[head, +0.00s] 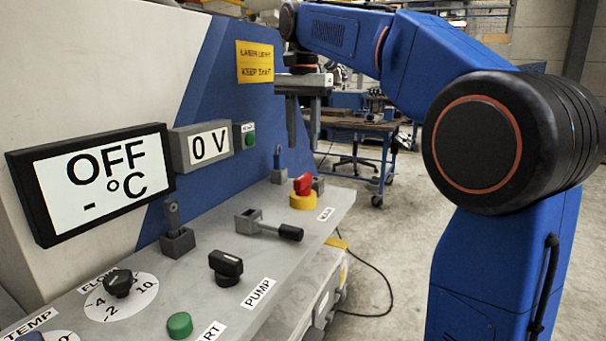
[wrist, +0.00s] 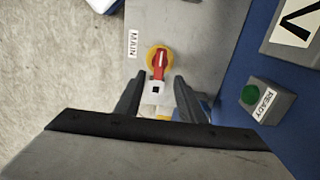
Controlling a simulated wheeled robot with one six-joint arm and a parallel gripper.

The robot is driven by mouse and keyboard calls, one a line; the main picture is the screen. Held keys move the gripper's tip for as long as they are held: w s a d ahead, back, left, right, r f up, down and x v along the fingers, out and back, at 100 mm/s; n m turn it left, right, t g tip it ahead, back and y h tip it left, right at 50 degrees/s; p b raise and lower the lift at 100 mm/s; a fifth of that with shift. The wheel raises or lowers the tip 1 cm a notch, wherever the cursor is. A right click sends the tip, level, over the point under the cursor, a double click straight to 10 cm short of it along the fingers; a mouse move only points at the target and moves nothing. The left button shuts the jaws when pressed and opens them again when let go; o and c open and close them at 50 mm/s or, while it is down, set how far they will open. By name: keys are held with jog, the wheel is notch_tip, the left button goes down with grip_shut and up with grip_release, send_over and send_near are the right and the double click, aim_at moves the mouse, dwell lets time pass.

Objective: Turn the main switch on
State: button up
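The main switch, a red handle on a round yellow base (head: 302,196), is on the far end of the grey panel (head: 240,255), beside its MAIN label (head: 325,214). In the wrist view the red handle (wrist: 160,63) lies near lengthwise in the picture, just beyond my fingertips. My gripper (head: 302,143) is open and empty, its fingers pointing down above the switch without touching it. In the wrist view my gripper's fingers (wrist: 157,90) stand apart, with a pale block with a dark square hole (wrist: 155,98) seen between them.
A large display (head: 100,180) reads OFF and - °C. A smaller display (head: 205,146) reads 0 V. A green READY lamp (wrist: 250,94) is on the wall near the switch. A black PUMP knob (head: 226,267), a black-handled lever (head: 270,227) and a green button (head: 180,325) are nearer on the panel.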

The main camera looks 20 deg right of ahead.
aim_at(303, 176)
notch_tip(303, 176, down, 10)
jog(key=shift+r, duration=0.25)
dwell(0.3)
grip_shut()
